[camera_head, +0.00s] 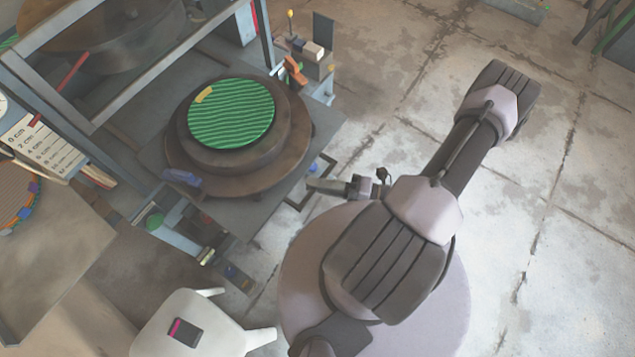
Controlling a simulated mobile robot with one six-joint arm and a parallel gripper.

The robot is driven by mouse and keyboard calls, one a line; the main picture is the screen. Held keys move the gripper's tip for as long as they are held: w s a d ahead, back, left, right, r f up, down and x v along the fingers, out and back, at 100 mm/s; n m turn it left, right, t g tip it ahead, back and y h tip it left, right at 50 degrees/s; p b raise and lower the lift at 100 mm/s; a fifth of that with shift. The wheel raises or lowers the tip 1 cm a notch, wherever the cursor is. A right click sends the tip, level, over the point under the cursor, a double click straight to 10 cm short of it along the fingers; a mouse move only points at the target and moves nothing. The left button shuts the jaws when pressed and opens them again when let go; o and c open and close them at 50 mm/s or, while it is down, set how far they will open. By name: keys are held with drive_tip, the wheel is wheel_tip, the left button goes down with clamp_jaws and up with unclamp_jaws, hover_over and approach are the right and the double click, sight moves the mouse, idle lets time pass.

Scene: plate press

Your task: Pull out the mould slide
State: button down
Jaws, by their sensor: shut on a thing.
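The mould slide is a grey flat plate (325,122) bearing a stepped brown round mould (190,155). A green ribbed disc (231,115) with a small yellow mark lies on the mould. A dark loop handle (296,206) sticks out from the slide's front right edge. My gripper (314,185) is at this handle, shut on its bar. The fingertips are small in view and partly merge with the handle. The mould stands mostly in front of the press frame's posts.
The grey press frame (120,108) rises at the left, with a brown upper disc behind it. A cm scale board (40,148) stands at far left. A white stool (205,335) with a phone is at the bottom. Open concrete floor lies to the right.

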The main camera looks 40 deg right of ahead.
drive_tip(key=c, duration=1.7)
unclamp_jaws()
drive_tip(key=shift+w, duration=0.1)
drive_tip(key=p+v, duration=0.1)
drive_tip(key=v, duration=1.6)
drive_tip(key=shift+s+d+p, duration=0.1)
drive_tip(key=shift+s+p, duration=0.2)
drive_tip(key=shift+p, duration=0.1)
